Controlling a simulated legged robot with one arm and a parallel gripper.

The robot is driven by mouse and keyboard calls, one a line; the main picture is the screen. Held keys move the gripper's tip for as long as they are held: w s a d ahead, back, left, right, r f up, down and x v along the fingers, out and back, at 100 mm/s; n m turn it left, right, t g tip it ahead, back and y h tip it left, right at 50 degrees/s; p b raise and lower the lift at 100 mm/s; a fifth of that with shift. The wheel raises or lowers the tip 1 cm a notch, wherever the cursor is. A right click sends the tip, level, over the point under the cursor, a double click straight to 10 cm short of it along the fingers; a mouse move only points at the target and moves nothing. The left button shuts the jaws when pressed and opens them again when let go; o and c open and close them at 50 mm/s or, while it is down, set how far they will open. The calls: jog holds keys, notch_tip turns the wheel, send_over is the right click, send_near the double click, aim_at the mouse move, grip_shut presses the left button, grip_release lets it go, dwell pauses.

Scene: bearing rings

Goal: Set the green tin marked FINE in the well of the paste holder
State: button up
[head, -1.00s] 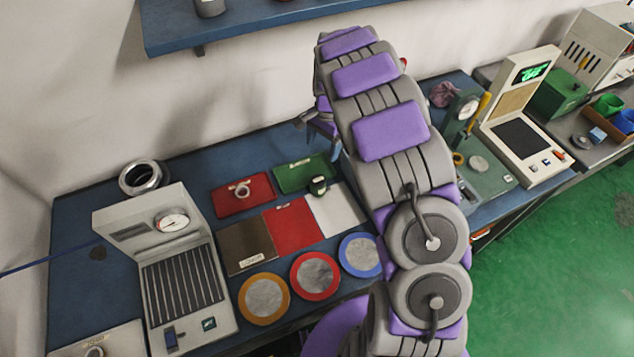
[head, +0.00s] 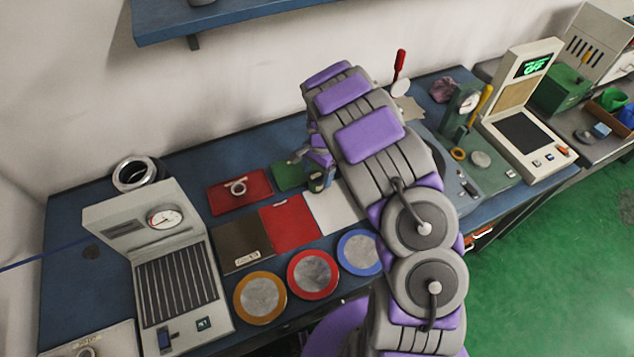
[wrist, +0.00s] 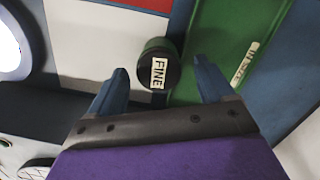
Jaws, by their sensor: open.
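The green tin (wrist: 158,65) shows in the wrist view with a white FINE label facing me. It lies between and just beyond the two fingertips of my open gripper (wrist: 160,78), with a gap on either side. In the head view the tin (head: 316,184) stands near the front edge of the green mat (head: 287,176), where it meets the white mat (head: 336,208). My gripper (head: 312,165) is right at the tin there, and my arm hides part of that area. I cannot tell which thing is the paste holder.
A red tray (head: 223,200) with a ring lies left of the green mat. Brown and red mats and several coloured discs lie in front. A gauge press (head: 165,270) stands at left. A green gauge stand (head: 462,115) and a display console (head: 525,110) stand at right.

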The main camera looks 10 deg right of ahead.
aim_at(316, 175)
jog(key=f, duration=0.3)
jog(key=shift+s+a+f+b, duration=0.15)
jog(key=shift+s+a+b, duration=0.15)
jog(key=shift+a, duration=0.2)
jog(key=shift+d, duration=0.2)
jog(key=c, duration=0.6)
jog(key=shift+a, duration=0.1)
jog(key=c, duration=0.7)
jog(key=shift+w+r, duration=0.1)
jog(key=shift+r, duration=0.1)
